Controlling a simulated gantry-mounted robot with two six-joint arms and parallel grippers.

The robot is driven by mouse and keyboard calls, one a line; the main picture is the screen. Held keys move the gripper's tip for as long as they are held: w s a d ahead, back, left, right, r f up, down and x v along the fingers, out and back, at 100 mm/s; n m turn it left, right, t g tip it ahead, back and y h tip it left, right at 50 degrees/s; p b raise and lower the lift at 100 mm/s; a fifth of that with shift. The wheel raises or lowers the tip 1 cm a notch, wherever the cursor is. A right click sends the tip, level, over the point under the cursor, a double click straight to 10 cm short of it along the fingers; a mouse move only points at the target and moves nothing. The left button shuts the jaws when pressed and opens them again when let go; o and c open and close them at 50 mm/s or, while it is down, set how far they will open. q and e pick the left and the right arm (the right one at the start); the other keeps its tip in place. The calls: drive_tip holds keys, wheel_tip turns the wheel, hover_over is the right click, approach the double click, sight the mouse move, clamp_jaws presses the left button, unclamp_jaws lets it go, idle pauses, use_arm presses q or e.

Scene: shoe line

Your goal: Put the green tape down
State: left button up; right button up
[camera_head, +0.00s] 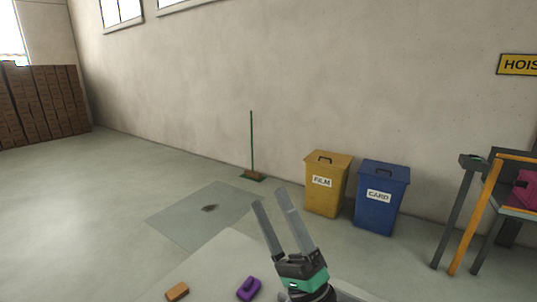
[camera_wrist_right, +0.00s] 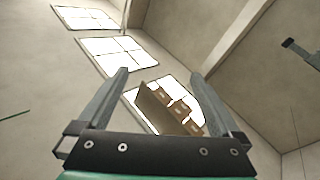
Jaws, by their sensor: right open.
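No green tape can be made out in either view. My right gripper (camera_head: 270,197) stands above the table (camera_head: 215,262) in the head view, its two long grey fingers pointing up and apart. The green part below the fingers belongs to my gripper. In the right wrist view the open fingers (camera_wrist_right: 160,75) have nothing held between them; wall, windows and a brown stepped shape (camera_wrist_right: 172,110) show beyond. My left gripper is in neither view.
A brown-orange block (camera_head: 177,291) and a purple object (camera_head: 248,288) lie on the table, left of my right arm. Beyond stand a yellow FILM bin (camera_head: 326,190), a blue CARD bin (camera_head: 381,205) and a broom (camera_head: 252,150). A frame (camera_head: 482,215) stands at right.

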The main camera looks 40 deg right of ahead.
drive_tip(key=s+a+r+n+g+y, duration=0.1)
drive_tip(key=s+a+r+n+y, duration=0.1)
drive_tip(key=a+r+n+y, duration=0.55)
drive_tip(key=s+a+r+n+g+y, duration=0.1)
drive_tip(key=s+a+r+n+y, duration=0.2)
drive_tip(key=n, duration=0.7)
wheel_tip(320, 180, up, 5)
drive_tip(key=s+d+t+h, duration=0.1)
drive_tip(key=s+d+h, duration=0.1)
drive_tip(key=h, duration=0.5)
drive_tip(key=shift+s+d+n+t, duration=0.25)
drive_tip(key=shift+s+n+t, duration=0.05)
drive_tip(key=shift+s+n, duration=0.1)
drive_tip(key=shift+r+h, duration=0.1)
drive_tip(key=shift+h, duration=0.15)
